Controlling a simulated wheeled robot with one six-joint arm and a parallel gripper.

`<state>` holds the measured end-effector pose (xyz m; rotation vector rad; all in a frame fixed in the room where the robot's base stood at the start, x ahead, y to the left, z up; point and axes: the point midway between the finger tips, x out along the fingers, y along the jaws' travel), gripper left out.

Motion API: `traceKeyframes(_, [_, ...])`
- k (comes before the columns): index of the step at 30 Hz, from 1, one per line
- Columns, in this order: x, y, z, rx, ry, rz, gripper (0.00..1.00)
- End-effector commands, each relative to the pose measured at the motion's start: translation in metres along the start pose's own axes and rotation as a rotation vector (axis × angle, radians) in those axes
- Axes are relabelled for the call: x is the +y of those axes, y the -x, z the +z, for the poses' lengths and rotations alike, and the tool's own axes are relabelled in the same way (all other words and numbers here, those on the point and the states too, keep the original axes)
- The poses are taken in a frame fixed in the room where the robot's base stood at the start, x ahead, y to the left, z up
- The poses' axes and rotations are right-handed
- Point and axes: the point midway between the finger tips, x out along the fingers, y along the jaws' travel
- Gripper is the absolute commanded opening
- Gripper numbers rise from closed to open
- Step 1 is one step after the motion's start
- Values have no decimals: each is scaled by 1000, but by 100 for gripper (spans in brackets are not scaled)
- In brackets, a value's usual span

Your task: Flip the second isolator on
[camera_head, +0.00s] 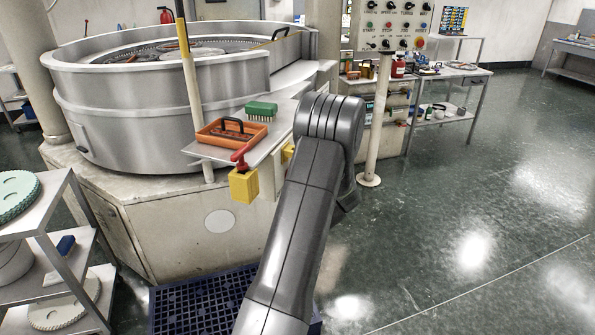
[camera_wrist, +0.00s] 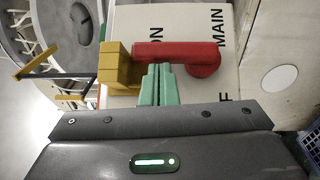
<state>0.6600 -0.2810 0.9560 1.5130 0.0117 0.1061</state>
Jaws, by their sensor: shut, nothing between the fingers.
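In the wrist view a red lever handle (camera_wrist: 175,53) lies across a pale label plate (camera_wrist: 140,17). Its round hub is at the right and a yellow block (camera_wrist: 113,68) is at its left end. The plate reads "ON", "MAIN" and a partly covered word ending in "F". My gripper (camera_wrist: 157,70) has its green fingers together, with their tips at the lower edge of the red handle; I cannot tell whether they touch. In the head view a red handle (camera_head: 240,155) sits above a yellow box (camera_head: 244,185). Another yellow part (camera_head: 287,153) is partly hidden by my arm, as is my gripper.
A shelf beside the big round lapping machine (camera_head: 160,95) holds an orange tray (camera_head: 228,143) and a green brush (camera_head: 261,109). A blue grid mat (camera_head: 195,305) lies below. A control panel on a post (camera_head: 376,110) stands behind; floor at right is clear.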

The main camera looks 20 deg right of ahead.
Motion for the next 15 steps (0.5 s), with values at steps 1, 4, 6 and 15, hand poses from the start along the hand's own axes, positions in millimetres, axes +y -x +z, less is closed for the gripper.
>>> traceKeyframes(1, [1, 0, 1, -1, 1, 2, 0])
traceKeyframes(4, [1, -1, 1, -1, 2, 2, 0])
traceKeyframes(6, [1, -1, 1, -1, 2, 3, 0])
traceKeyframes(15, [1, 6, 2, -2, 3, 4, 0])
